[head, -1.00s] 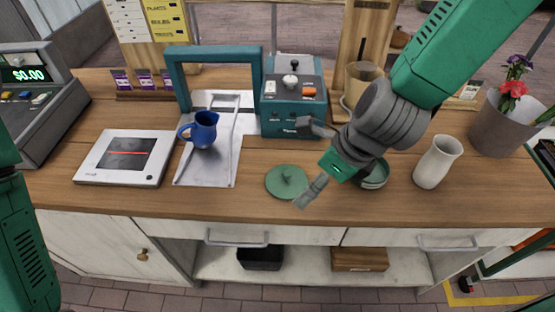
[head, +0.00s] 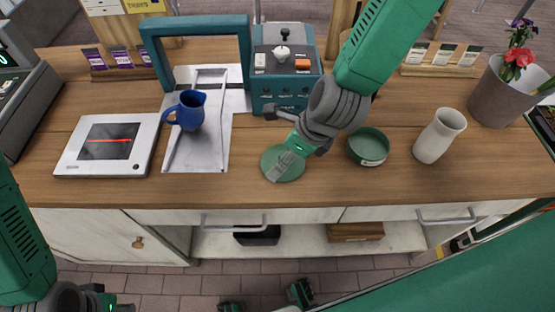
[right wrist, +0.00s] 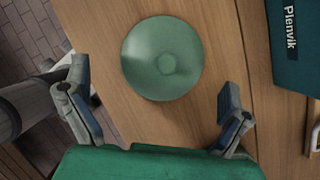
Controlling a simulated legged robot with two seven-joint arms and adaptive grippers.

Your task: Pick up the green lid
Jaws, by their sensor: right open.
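The green lid (head: 290,170) lies on the wooden counter near its front edge, partly hidden by my right gripper in the head view. In the right wrist view the whole round lid (right wrist: 162,58) shows, with a small knob at its middle. My right gripper (head: 285,150) is over the lid. In the right wrist view my right gripper (right wrist: 160,110) is open, its two fingers apart and the lid just beyond them, with nothing held. My left gripper (head: 75,303) is at the bottom left of the head view, low and away from the counter; its fingers do not show clearly.
A green bowl (head: 368,148) stands right of the lid, and a white vase (head: 438,135) beyond it. A teal machine (head: 285,75) stands behind the lid. A blue jug (head: 188,110) rests on a metal tray (head: 205,150). A white scale (head: 105,165) is at left.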

